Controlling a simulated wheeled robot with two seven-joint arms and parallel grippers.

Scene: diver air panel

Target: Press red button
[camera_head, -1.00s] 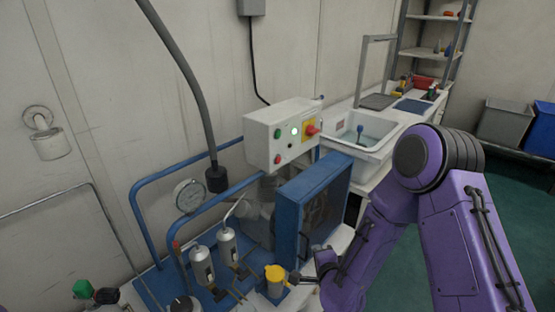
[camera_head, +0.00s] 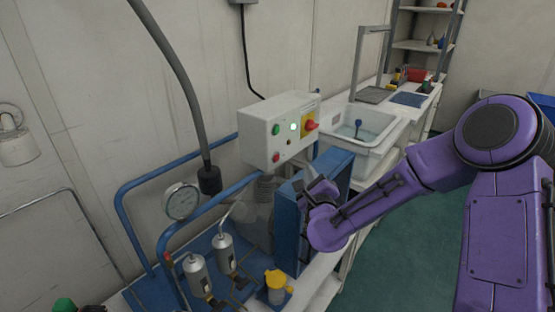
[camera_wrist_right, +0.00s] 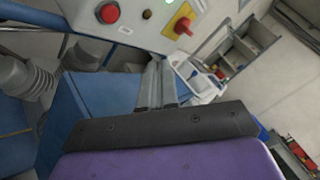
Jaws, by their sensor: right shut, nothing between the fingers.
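A white control box (camera_head: 278,135) is mounted above the blue machine frame. Its front has a round red button (camera_head: 276,157) at the lower left, which also shows in the right wrist view (camera_wrist_right: 109,13). A red-and-yellow rotary switch (camera_head: 310,125) is at the far right of the front. My right gripper (camera_head: 306,178) is shut and empty, below and to the right of the red button, apart from it. In the right wrist view, its fingers (camera_wrist_right: 158,75) point toward the box. My left gripper is not in view.
A blue guard panel (camera_head: 325,170) stands close beside my right gripper. A grey hose (camera_head: 180,80), a pressure gauge (camera_head: 183,201) and blue pipes lie to the left. A yellow-capped container (camera_head: 276,285) is below. A sink (camera_head: 360,130) stands behind to the right.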

